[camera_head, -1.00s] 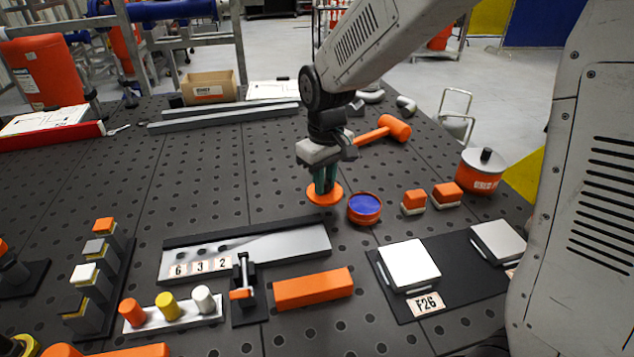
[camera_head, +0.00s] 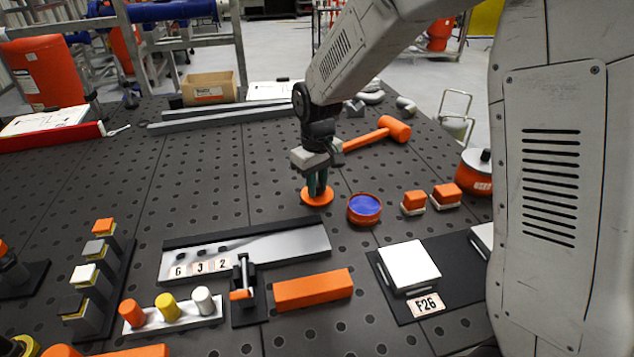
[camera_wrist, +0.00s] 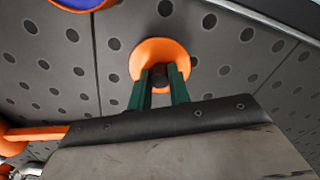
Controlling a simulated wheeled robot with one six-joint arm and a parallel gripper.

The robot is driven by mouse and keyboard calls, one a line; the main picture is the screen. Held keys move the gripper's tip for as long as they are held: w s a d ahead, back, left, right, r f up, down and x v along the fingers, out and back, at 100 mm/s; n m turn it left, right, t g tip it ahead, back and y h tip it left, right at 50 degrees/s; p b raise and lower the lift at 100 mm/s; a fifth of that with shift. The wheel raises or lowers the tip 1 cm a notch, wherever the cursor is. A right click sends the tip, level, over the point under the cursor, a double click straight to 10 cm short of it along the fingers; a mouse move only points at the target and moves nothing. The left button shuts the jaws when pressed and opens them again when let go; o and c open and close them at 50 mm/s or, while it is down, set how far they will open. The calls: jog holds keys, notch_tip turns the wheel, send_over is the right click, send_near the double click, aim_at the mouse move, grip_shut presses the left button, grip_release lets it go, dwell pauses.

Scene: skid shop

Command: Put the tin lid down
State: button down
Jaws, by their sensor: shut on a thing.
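The tin lid is a round orange disc (camera_head: 317,197) with a dark knob on top, which shows in the wrist view (camera_wrist: 159,56). My gripper (camera_head: 317,184) is shut on the lid's knob from above, with green fingers on both sides of it. The lid is level and at or just above the table; I cannot tell whether it touches. The open orange tin (camera_head: 364,211) with a blue inside stands just to the right of the lid, apart from it. Its edge also shows at the top left of the wrist view (camera_wrist: 84,4).
An orange mallet (camera_head: 380,132) lies behind the lid. Orange-topped blocks (camera_head: 414,199) and an orange pot (camera_head: 476,175) stand to the right. A grey sloped plate (camera_head: 290,246) and an orange bar (camera_head: 313,289) lie in front. The perforated table left of the lid is clear.

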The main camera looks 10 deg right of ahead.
jog(key=c, duration=1.3)
grip_release()
jog(key=shift+r, duration=0.1)
notch_tip(320, 180, up, 12)
jog(key=s+d+r+m, duration=0.1)
jog(key=s+d+r, duration=0.25)
jog(key=s, duration=0.45)
jog(key=s+d+r+m, duration=0.25)
jog(key=s+d, duration=0.25)
jog(key=s, duration=0.3)
jog(key=s+d+f+m+t, duration=0.1)
jog(key=s+d+f+m, duration=0.1)
jog(key=s, duration=1.2)
jog(key=shift+s+d+f, duration=0.2)
jog(key=shift+s+d, duration=0.2)
jog(key=shift+d, duration=0.2)
